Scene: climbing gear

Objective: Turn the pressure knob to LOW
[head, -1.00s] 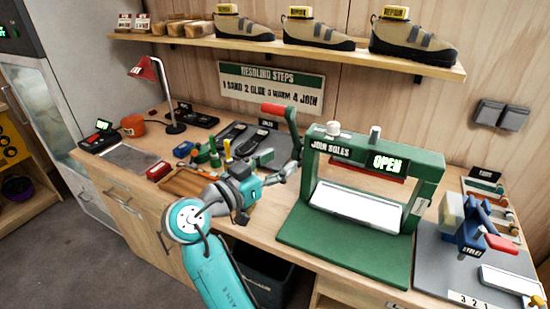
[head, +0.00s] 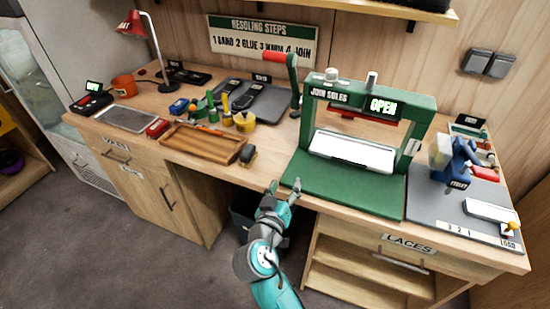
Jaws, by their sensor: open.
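The green press (head: 412,120) marked JOIN SOLES stands on the bench, with its display (head: 382,107) reading OPEN. Two pale knobs sit on its top: a wide white one (head: 331,74) at the left and a narrower, taller one (head: 371,80) at the right. I cannot read a LOW mark or any pressure label on either. A lever with a red grip (head: 277,56) rises at the press's left side. My gripper (head: 285,185) is open and empty at the bench's front edge, by the left front corner of the green base (head: 345,192), below and apart from the knobs.
A wooden tray (head: 199,153) and a dark brush-like block (head: 247,154) lie left of the press. Small pots and tools stand behind the tray. A blue device (head: 455,165) stands on a grey mat to the right. A shelf (head: 400,8) hangs above.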

